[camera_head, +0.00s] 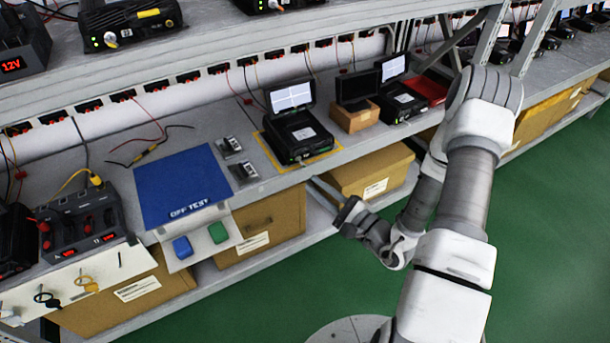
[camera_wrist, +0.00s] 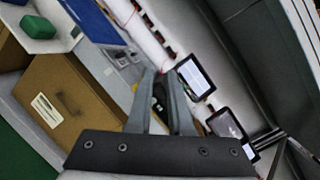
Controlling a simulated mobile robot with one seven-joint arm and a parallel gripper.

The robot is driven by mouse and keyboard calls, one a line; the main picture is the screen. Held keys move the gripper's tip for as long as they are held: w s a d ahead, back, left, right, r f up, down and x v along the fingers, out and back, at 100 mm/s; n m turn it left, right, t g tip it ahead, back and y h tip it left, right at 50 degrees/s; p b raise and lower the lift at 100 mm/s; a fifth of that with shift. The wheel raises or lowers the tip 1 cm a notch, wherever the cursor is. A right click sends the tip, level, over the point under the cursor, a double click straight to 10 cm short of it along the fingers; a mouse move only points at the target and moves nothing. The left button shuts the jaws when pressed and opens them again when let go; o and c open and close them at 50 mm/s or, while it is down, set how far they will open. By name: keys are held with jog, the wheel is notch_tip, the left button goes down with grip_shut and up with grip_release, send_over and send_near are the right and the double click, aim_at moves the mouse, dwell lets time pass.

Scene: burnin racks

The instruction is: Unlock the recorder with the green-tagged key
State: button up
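The recorder (camera_head: 298,138) is a black case with its lid up and a lit screen, inside a yellow outline on the bench. Its lit screen (camera_wrist: 195,76) also shows in the wrist view. My gripper (camera_head: 315,183) is just in front of the bench edge, below and right of the recorder. In the wrist view my gripper (camera_wrist: 163,72) has two grey fingers with a narrow gap and a dark thing seen between them, probably the recorder's body. I see no key between the fingers. A black tag (camera_head: 46,298) and a yellow tag (camera_head: 87,284) hang at lower left; no green-tagged key can be made out.
A blue "OFF TEST" mat (camera_head: 183,188) lies left of the recorder. A wooden box (camera_head: 356,116) stands right of the recorder. An upper shelf (camera_head: 200,48) overhangs the bench.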

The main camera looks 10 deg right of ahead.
jog(key=d+f+m+t+h+b, duration=0.15)
jog(key=d+f+m+h, duration=0.3)
jog(key=f, duration=0.45)
jog(key=h+b, duration=0.1)
jog(key=b, duration=0.3)
send_near(305, 168)
jog(key=shift+n, duration=0.25)
jog(key=w+a, duration=0.1)
jog(key=w, duration=0.1)
jog(key=w+a+r, duration=0.1)
jog(key=w, duration=0.1)
jog(key=w+a+r, duration=0.1)
jog(key=w, duration=0.2)
jog(key=shift+w+a+r, duration=0.1)
jog(key=shift+r, duration=0.15)
jog(key=shift+c, duration=0.3)
grip_shut()
jog(key=shift+p, duration=0.3)
